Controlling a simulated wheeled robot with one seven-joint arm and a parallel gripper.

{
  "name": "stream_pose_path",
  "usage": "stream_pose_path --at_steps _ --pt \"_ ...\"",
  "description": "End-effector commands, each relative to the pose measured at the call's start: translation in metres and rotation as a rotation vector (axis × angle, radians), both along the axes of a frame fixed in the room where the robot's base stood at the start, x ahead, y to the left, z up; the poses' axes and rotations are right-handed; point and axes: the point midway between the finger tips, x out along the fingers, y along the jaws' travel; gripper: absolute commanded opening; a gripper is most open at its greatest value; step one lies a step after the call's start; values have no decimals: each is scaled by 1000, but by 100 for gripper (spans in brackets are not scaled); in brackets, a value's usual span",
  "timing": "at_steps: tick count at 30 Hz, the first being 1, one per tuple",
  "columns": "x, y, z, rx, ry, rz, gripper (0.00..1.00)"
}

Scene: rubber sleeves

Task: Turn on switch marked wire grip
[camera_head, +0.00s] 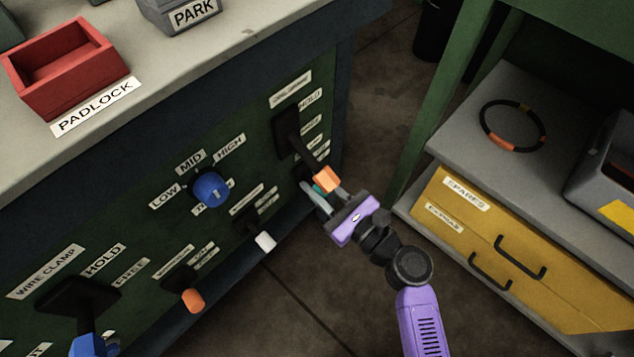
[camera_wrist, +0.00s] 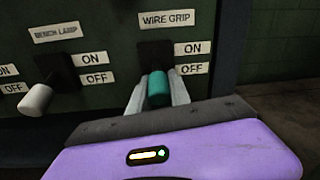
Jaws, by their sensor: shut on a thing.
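The wire grip switch is a teal lever (camera_wrist: 158,88) under a white "WIRE GRIP" label (camera_wrist: 167,19) in the wrist view. Its ON plate (camera_wrist: 197,48) is above its OFF plate (camera_wrist: 192,68), and the lever hangs tilted down toward the OFF side. My gripper (camera_wrist: 160,92) is shut on the lever, one pale finger on each side. In the head view my gripper (camera_head: 323,195) is at the panel's lower right edge, with a bit of teal showing between the fingers. The switch base is mostly hidden there.
An orange-tipped lever (camera_head: 326,178) hangs just above my fingers. A white lever (camera_head: 265,241), labelled bench lamp in the wrist view, is to the left. A blue knob (camera_head: 210,189) and another orange-tipped lever (camera_head: 193,300) are farther left. A yellow drawer unit (camera_head: 480,240) stands at right.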

Motion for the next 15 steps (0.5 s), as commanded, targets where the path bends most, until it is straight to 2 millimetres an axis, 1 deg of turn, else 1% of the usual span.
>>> stream_pose_path --at_steps 8,15 --pt "-1 -1 7 -26 22 0 0" --pt "-2 -3 13 -88 71 -1 0"
